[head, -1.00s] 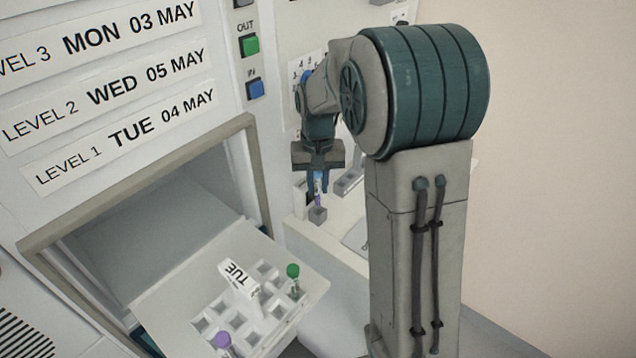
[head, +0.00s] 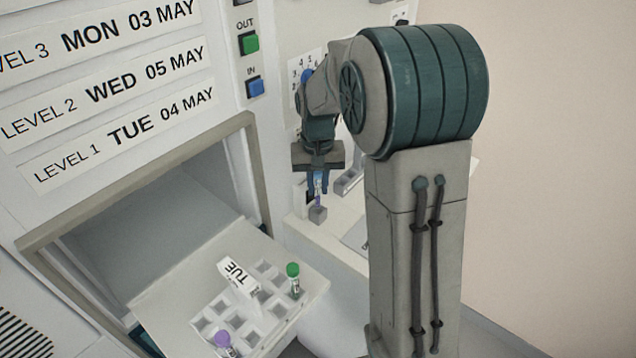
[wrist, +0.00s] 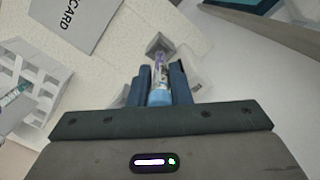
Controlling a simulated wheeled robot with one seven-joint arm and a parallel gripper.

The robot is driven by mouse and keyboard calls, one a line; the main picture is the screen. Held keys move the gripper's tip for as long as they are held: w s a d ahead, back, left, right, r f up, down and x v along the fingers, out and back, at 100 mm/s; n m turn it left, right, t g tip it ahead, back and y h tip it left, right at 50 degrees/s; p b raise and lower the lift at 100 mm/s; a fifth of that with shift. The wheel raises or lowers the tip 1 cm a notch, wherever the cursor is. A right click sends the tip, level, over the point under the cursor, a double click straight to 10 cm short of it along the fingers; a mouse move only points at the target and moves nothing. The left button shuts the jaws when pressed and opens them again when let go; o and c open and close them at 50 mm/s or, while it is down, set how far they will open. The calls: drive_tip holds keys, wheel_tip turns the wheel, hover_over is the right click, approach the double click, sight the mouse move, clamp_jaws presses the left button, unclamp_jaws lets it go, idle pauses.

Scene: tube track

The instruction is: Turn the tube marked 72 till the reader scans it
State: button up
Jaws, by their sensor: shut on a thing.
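My gripper (head: 318,185) is pointing down over the white side shelf, in front of the cabinet. It is shut on a tube (wrist: 160,82) with a light blue cap and a purple-marked label. The tube's lower end is at a small grey block (head: 317,214), which also shows in the wrist view (wrist: 159,44). I cannot tell whether the tube sits inside that block. The number on the tube is too small to read. A dark panel partly shows behind the gripper in the head view; I cannot tell whether it is the reader.
An open drawer rack (head: 208,318) marked TUE holds a green-capped tube (head: 293,280) and a purple-capped tube (head: 223,343). A green OUT button (head: 250,43) and a blue IN button (head: 255,87) are on the cabinet. A DISCARD sign (wrist: 75,20) shows in the wrist view.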

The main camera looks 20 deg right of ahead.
drive_tip(key=shift+f, duration=0.35)
drive_tip(key=shift+f+b, duration=0.4)
drive_tip(key=shift+b, duration=0.05)
drive_tip(key=shift+r, duration=0.15)
drive_tip(key=shift+r+p, duration=0.8)
drive_tip(key=shift+r, duration=0.1)
drive_tip(key=o, duration=0.9)
drive_tip(key=shift+d, duration=0.1)
drive_tip(key=shift+a, duration=0.2)
